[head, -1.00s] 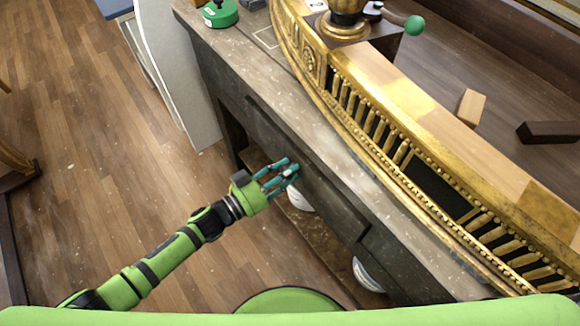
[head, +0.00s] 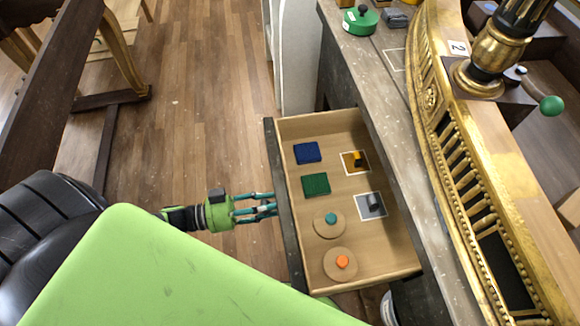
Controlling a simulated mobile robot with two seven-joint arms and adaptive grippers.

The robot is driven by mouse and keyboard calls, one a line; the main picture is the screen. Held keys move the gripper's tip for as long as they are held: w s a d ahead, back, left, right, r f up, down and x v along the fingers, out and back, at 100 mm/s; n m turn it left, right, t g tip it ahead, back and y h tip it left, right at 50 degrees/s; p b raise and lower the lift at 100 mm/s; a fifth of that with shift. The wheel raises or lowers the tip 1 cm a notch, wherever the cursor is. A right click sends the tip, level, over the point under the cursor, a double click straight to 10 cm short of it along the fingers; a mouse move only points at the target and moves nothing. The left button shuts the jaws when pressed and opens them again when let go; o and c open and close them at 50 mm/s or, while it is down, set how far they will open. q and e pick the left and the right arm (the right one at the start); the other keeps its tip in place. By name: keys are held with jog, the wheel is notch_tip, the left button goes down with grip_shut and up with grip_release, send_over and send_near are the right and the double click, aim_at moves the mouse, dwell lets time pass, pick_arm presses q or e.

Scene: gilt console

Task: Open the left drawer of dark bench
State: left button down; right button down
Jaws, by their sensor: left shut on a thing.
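The left drawer (head: 300,277) of the dark bench (head: 340,78) stands pulled out, with its pale wooden inside showing. Its dark front panel (head: 283,200) faces left, toward the open floor. My left gripper (head: 270,203) is at the outer side of this front, its teal fingers closed at the drawer's handle, which the fingers and the panel's top edge hide. My right gripper is out of view.
In the drawer lie a blue block (head: 307,153), a green block (head: 315,184), two round discs with teal (head: 331,218) and orange (head: 342,262) knobs, and two picture cards. A gilt console piece (head: 450,150) stands on the bench. Free floor lies to the left.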

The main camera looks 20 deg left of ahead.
pick_arm(q)
jog(key=shift+v, duration=1.45)
jog(key=c, duration=0.8)
grip_release()
jog(key=v, duration=1.2)
